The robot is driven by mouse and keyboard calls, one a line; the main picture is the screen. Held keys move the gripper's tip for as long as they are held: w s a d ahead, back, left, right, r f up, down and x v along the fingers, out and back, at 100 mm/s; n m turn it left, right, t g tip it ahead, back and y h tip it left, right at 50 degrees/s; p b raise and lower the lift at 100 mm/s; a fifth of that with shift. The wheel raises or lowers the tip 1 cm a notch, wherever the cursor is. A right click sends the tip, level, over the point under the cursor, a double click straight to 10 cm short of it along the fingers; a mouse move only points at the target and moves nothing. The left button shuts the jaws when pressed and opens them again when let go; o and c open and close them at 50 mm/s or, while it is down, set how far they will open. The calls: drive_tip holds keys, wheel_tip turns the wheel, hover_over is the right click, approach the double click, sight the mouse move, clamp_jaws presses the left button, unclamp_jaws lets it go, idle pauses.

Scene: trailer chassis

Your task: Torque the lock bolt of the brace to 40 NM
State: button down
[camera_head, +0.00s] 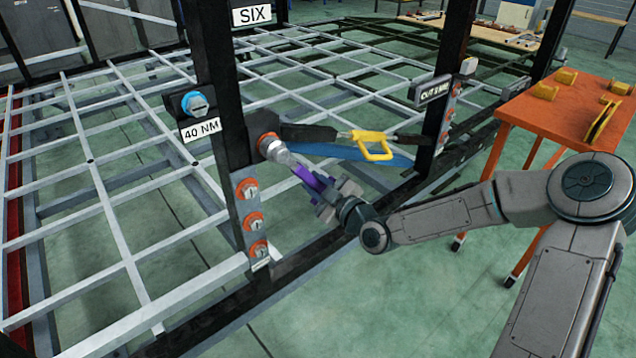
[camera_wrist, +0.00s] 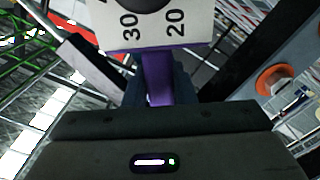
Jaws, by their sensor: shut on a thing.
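My gripper (camera_head: 328,200) is shut on a purple-handled tool (camera_head: 309,178), which slants up and left from the jaws. The tool's pale grey head (camera_head: 277,152) appears to meet an orange-ringed fitting (camera_head: 263,140) on the black post; I cannot tell whether it is fully seated. In the wrist view, the purple handle (camera_wrist: 158,80) sits between the jaws, and a white dial plate (camera_wrist: 150,22) beyond it reads 30 and 20. A blue bolt head (camera_head: 195,103) sits above the "40 NM" label (camera_head: 201,129) on the left. A yellow-handled bar (camera_head: 372,145) runs right from the post.
A grey plate with several orange-ringed bolts (camera_head: 250,218) lies on the post below the tool; one shows in the wrist view (camera_wrist: 274,80). A second black post (camera_head: 450,85) bears a sign. An orange table (camera_head: 560,125) with yellow parts stands right. The grid frame (camera_head: 110,190) spreads behind.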

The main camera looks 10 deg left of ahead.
drive_tip(key=shift+w+d+r, duration=0.15)
drive_tip(key=shift+w+r, duration=0.05)
drive_tip(key=shift+d+r+n, duration=0.15)
drive_tip(key=shift+n, duration=0.15)
drive_tip(key=shift+v, duration=2.9)
drive_tip(key=shift+s, duration=0.1)
